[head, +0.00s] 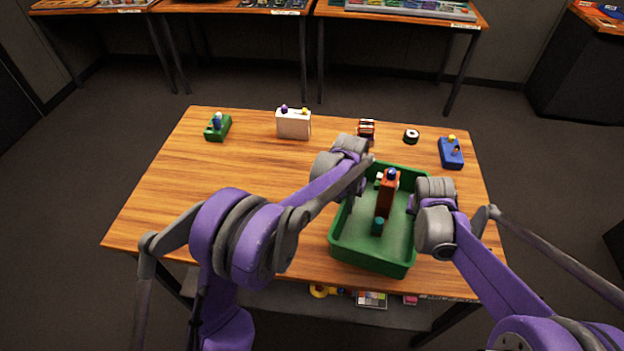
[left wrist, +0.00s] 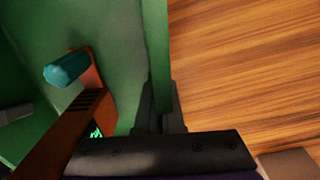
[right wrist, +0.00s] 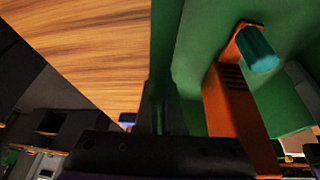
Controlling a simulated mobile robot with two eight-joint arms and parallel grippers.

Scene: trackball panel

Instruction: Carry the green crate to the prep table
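The green crate (head: 372,262) is at the front right of the wooden table (head: 240,165). It holds an orange-red device (head: 385,198) with a blue knob and a teal cylinder. In the left wrist view, my left gripper (left wrist: 161,112) has its fingers on both sides of the crate's wall (left wrist: 156,50) and is shut on it. In the right wrist view, my right gripper (right wrist: 161,112) is likewise shut on the opposite wall (right wrist: 165,45). Whether the crate touches the table or hangs slightly above it, I cannot tell.
A green device (head: 217,128), a white box (head: 293,124), a small red device (head: 366,128), a dark round object (head: 411,136) and a blue device (head: 451,153) stand along the table's back. The table's left half is mostly clear. More wooden tables (head: 235,7) line the back wall, with open floor between.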

